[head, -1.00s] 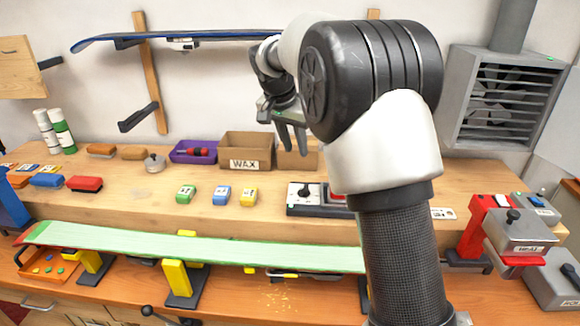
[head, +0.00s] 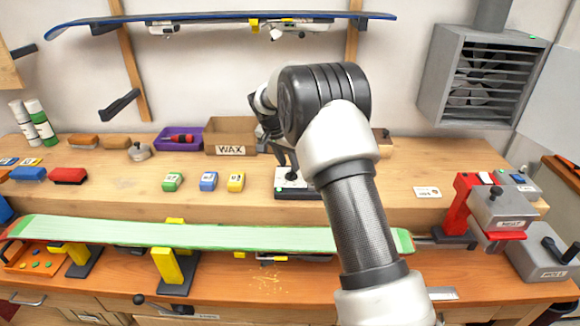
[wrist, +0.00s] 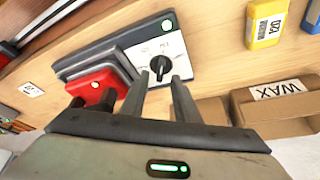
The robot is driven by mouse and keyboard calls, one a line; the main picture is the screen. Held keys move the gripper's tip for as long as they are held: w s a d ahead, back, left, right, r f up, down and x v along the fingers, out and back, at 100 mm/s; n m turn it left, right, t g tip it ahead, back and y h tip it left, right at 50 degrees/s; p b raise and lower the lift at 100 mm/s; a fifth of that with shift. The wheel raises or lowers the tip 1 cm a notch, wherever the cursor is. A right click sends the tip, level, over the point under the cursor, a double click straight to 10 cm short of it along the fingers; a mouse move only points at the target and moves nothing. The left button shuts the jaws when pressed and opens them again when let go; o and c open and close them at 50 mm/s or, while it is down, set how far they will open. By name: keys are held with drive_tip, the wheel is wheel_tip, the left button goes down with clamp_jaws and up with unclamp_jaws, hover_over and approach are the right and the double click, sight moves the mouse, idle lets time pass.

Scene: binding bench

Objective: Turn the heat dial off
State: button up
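The heat dial (wrist: 161,67) is a black knob on the white face of a dark-framed unit (wrist: 187,58) on the bench. The markings around the knob are too small to read. In the head view the unit's white panel (head: 288,181) shows partly behind my arm, and the knob is hard to make out. My gripper (wrist: 161,82) is open and empty. Its two fingers point toward the panel, one to each side of the dial as seen from the wrist; contact cannot be told. It also shows above the unit in the head view (head: 286,165).
A red part (wrist: 98,85) sits beside the dial panel. A WAX box (head: 230,137), purple tray (head: 165,141) and yellow block (head: 236,182) stand to the left. A green board (head: 200,236) lies along the front. A red-and-grey machine (head: 497,208) stands at right.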

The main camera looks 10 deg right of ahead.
sight(291, 173)
drive_tip(key=shift+x, duration=1.4)
drive_tip(key=shift+c, duration=0.4)
clamp_jaws()
